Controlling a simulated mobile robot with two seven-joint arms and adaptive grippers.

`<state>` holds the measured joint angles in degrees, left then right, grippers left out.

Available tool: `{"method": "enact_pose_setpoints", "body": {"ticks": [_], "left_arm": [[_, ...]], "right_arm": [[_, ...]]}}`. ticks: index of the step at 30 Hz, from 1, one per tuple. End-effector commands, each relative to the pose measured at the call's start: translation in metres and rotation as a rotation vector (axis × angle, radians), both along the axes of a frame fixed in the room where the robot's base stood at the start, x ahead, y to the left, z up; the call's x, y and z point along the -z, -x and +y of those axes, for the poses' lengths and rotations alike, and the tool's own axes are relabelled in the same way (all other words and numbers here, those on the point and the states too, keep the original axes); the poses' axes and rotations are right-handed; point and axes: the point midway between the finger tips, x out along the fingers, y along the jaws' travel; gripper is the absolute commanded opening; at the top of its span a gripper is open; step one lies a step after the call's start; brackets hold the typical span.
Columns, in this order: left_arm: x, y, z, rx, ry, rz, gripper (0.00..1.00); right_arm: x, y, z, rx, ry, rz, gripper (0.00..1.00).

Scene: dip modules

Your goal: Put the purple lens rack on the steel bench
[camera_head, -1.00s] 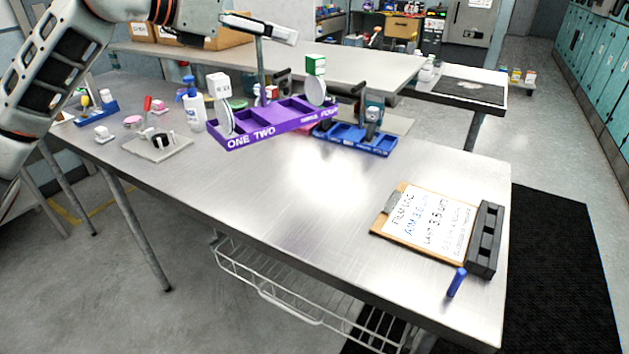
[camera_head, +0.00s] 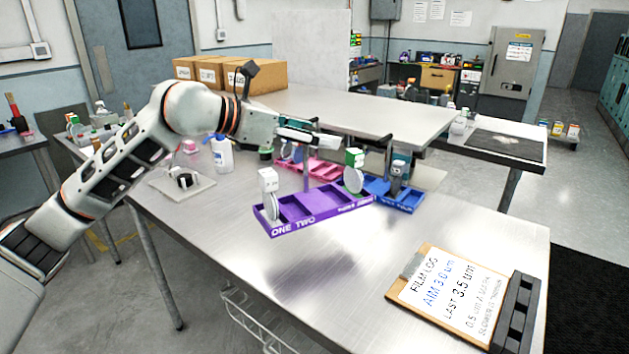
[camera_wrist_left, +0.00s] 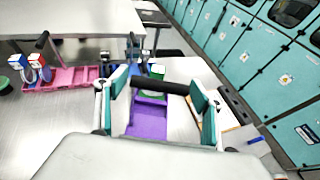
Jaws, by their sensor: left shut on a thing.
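The purple lens rack (camera_head: 310,206), marked ONE and TWO at its near end, hangs over the steel bench (camera_head: 250,291), with a shadow on the bench below it. A round lens with a white cube (camera_head: 268,179) stands at its left end. Another lens with a green-and-white cube (camera_head: 354,158) stands at its right end. My left gripper (camera_head: 312,139) is shut on the rack's handle above its middle. In the left wrist view the dark handle bar (camera_wrist_left: 160,88) crosses between the fingers, with the purple tray below. My right gripper is out of view.
A pink rack (camera_head: 318,168) and a blue rack (camera_head: 408,198) stand behind the purple rack. A white bottle (camera_head: 222,154) and a pale plate (camera_head: 168,184) are at left. A clipboard (camera_head: 446,292) and a black slotted block (camera_head: 518,312) lie front right. The bench's front middle is clear.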

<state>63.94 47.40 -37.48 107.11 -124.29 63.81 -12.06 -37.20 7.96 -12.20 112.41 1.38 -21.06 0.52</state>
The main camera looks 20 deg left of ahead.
Motion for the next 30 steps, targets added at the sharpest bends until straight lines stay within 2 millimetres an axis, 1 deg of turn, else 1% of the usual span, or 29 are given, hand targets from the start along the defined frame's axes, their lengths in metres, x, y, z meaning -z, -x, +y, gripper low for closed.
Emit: {"method": "enact_pose_setpoints", "body": {"ticks": [1,3,6,14,21,24,30], "left_arm": [[0.013,0.001,0.000,0.001,0.001,0.001,0.20],[0.027,0.000,0.000,0.001,0.001,0.001,0.20],[0.042,0.001,0.000,0.001,0.001,-0.001,0.20],[0.057,0.000,0.000,0.000,0.001,-0.004,0.20],[0.089,0.000,0.000,0.001,0.000,-0.003,0.20],[0.095,0.000,0.000,0.001,0.001,-0.005,0.20],[0.094,0.000,0.000,0.000,0.001,-0.006,0.20]], "right_arm": [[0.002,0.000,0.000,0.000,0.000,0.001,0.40],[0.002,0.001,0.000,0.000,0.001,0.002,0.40],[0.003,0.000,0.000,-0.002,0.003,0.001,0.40],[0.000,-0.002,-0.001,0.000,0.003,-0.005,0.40],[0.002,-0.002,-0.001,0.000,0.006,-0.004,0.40],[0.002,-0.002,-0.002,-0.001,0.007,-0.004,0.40],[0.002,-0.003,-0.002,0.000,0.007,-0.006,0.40]]}}
